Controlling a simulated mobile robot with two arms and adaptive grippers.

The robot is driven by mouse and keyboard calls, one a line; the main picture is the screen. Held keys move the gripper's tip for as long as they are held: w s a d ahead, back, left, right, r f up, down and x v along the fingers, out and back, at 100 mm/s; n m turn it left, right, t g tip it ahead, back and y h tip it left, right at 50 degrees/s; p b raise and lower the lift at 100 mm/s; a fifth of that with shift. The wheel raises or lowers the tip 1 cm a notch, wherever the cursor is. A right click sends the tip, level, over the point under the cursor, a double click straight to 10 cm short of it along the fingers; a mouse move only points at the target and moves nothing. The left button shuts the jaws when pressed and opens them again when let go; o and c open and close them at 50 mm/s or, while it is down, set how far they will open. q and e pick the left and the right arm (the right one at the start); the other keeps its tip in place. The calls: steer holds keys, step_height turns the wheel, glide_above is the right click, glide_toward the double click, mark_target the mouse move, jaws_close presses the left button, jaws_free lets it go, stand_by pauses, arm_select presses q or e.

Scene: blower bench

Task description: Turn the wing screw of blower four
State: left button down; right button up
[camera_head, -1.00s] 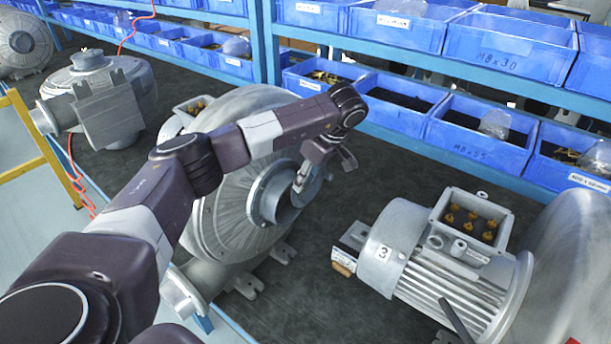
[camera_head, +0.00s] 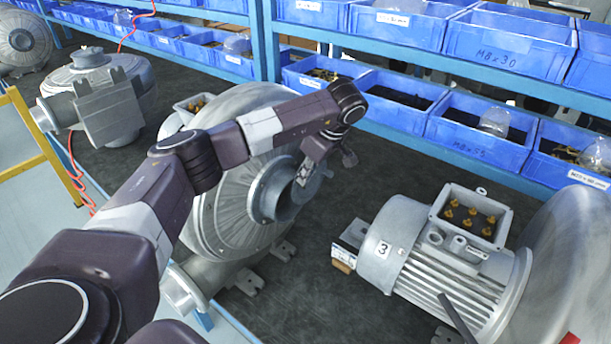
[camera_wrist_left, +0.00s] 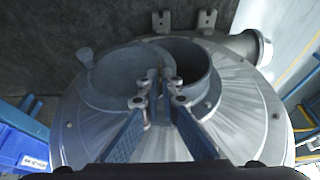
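The large grey blower (camera_head: 235,205) stands behind my left arm; no number shows on it, so I cannot tell if it is blower four. My left gripper (camera_head: 304,181) is at its round inlet collar (camera_head: 268,200). In the left wrist view, the two blue fingers of my left gripper (camera_wrist_left: 160,100) straddle a thin grey upright piece (camera_wrist_left: 159,75). It sits between a round grey disc (camera_wrist_left: 118,78) and the open inlet (camera_wrist_left: 188,62). This piece may be the wing screw, but its shape is partly hidden. I cannot tell whether the fingers press on it. My right gripper is not seen.
A motor labelled 3 (camera_head: 395,248) lies to the right on the dark bench (camera_head: 330,290). Another blower (camera_head: 105,105) stands at the back left. Blue bins (camera_head: 480,130) line the rack behind. A yellow frame (camera_head: 35,150) stands at the left edge.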

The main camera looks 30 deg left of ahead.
mark_target(301, 187)
arm_select(q)
steer(key=shift+s+f+b, duration=0.2)
steer(key=shift+f+b, duration=0.1)
steer(key=shift+f, duration=0.05)
steer(key=t+b, duration=0.2)
steer(key=b, duration=0.5)
steer(key=s+f+n+t+b, duration=0.1)
steer(key=t+b, duration=0.2)
steer(key=b, duration=0.3)
steer(key=s+t+b, duration=0.1)
steer(key=t+b, duration=0.2)
steer(key=b, duration=0.4)
steer(key=shift+f+n+b, duration=0.3)
steer(key=shift+b, duration=0.05)
steer(key=shift+r+t+b, duration=0.2)
steer(key=shift+t+b, duration=0.1)
steer(key=shift+b, duration=0.8)
steer(key=shift+r, duration=0.1)
